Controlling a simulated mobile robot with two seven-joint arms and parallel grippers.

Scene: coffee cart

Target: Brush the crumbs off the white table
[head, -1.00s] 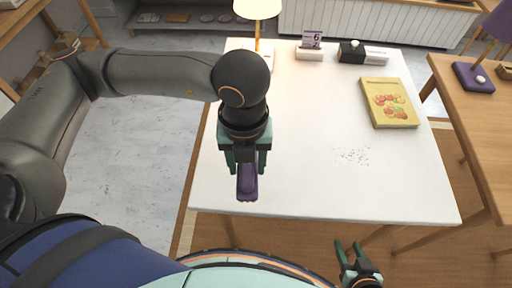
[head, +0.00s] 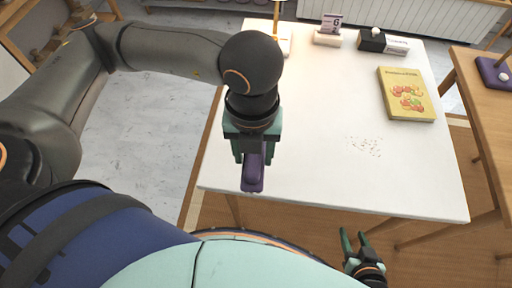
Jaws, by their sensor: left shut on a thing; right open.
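The white table (head: 310,185) fills the middle of the head view. A small patch of crumbs (head: 365,146) lies on its right half, below the yellow book. My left gripper (head: 252,160) is shut on a purple brush (head: 253,175) above the table's front left part, to the left of the crumbs. I cannot tell whether the brush touches the table. Its underside is hidden. My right gripper (head: 356,242) is open and empty, low in front of the table's front edge.
A yellow book (head: 407,94) lies on the right side of the table. A number stand (head: 329,32) and a black and white box (head: 382,42) stand at the back. A lamp post rises at the back left. A wooden table (head: 481,105) stands to the right.

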